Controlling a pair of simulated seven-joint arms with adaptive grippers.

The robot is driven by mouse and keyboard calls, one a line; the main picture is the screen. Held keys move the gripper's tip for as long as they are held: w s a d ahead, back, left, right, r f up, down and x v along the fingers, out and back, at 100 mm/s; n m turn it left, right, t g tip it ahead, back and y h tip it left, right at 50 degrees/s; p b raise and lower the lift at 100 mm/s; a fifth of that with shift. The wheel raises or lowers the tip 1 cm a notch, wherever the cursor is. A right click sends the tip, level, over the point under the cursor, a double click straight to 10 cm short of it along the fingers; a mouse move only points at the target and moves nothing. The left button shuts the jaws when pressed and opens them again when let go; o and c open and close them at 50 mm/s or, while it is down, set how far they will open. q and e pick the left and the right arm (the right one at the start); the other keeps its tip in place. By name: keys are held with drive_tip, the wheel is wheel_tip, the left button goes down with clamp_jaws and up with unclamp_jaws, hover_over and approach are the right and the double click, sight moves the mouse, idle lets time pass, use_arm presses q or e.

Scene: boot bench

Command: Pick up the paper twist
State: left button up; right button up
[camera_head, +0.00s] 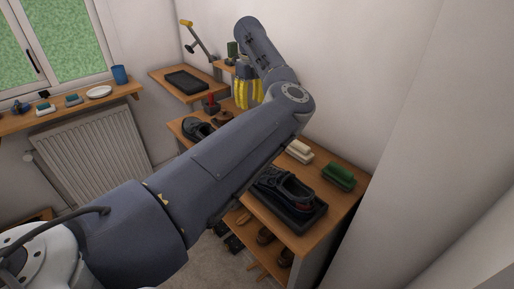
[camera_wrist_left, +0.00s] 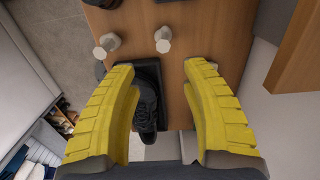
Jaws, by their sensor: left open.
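I cannot make out a paper twist for certain in either view. My left gripper (camera_head: 247,94) hangs over the far end of the wooden bench in the head view, with its yellow fingers pointing down. In the left wrist view the two yellow fingers of the left gripper (camera_wrist_left: 164,108) are wide apart, with nothing held between them. A dark shoe (camera_wrist_left: 145,105) on a black base shows below and between the fingers. My left arm crosses the head view and hides much of the bench. My right gripper is not in view.
The bench (camera_head: 345,200) holds a dark shoe on a tray (camera_head: 300,219), a green-topped brush (camera_head: 338,177) and a pale block (camera_head: 299,151). A red-handled item (camera_head: 210,103) stands near the left gripper. Two pale pegs (camera_wrist_left: 107,44) (camera_wrist_left: 162,40) stand on the wood. A wall lies close behind.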

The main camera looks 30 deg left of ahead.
use_arm(q)
drive_tip(key=f, duration=1.7)
drive_tip(key=shift+w+d, duration=0.1)
drive_tip(key=shift+d, duration=0.15)
clamp_jaws()
